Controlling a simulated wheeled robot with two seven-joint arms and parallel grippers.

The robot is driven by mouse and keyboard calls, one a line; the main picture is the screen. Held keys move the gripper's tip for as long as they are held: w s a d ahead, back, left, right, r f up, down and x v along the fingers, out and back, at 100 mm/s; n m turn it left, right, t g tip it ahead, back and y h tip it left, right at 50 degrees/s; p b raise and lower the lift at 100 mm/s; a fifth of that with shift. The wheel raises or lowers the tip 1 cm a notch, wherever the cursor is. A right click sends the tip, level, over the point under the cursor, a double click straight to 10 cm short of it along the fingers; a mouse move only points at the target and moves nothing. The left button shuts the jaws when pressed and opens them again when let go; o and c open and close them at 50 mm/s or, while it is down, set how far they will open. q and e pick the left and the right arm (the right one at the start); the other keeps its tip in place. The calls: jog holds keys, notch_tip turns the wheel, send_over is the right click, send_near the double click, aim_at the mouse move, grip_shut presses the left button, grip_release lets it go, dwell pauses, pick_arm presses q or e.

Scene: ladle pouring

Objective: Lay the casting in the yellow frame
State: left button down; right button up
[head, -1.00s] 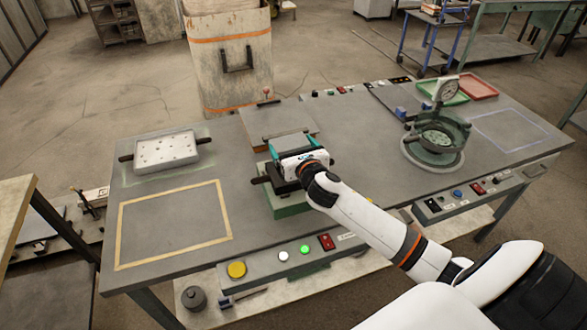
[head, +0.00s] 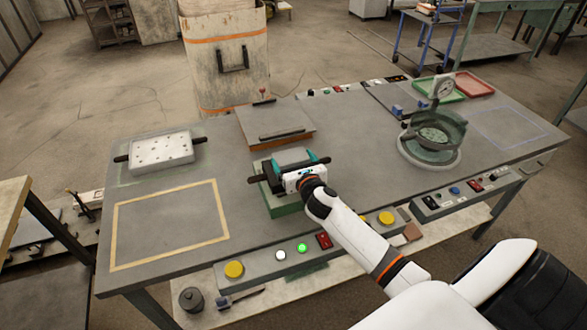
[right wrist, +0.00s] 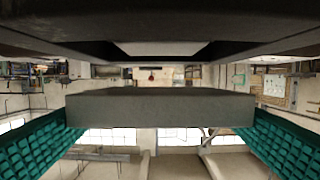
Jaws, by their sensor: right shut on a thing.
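The casting (right wrist: 160,107) is a flat grey slab. In the right wrist view it spans between my two teal fingers, which are shut on its ends. In the head view its grey top (head: 293,156) shows just beyond my right gripper (head: 299,168), over a green mould base (head: 285,204) with dark handles. I cannot tell how much gap lies between slab and base. The yellow frame (head: 221,208) is a thin rectangular outline on the grey table, left of the gripper, and its inside is empty. My left gripper is not in view.
A white perforated tray (head: 160,149) with dark handles lies behind the yellow frame. A brown-edged plate (head: 275,120) lies behind the mould. A round green vessel with a gauge (head: 433,135) stands to the right. A button panel (head: 265,262) runs along the table's front.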

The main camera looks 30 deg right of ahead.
jog(key=shift+f, duration=1.15)
jog(key=shift+f, duration=0.1)
jog(key=shift+f, duration=0.15)
jog(key=o, duration=0.9)
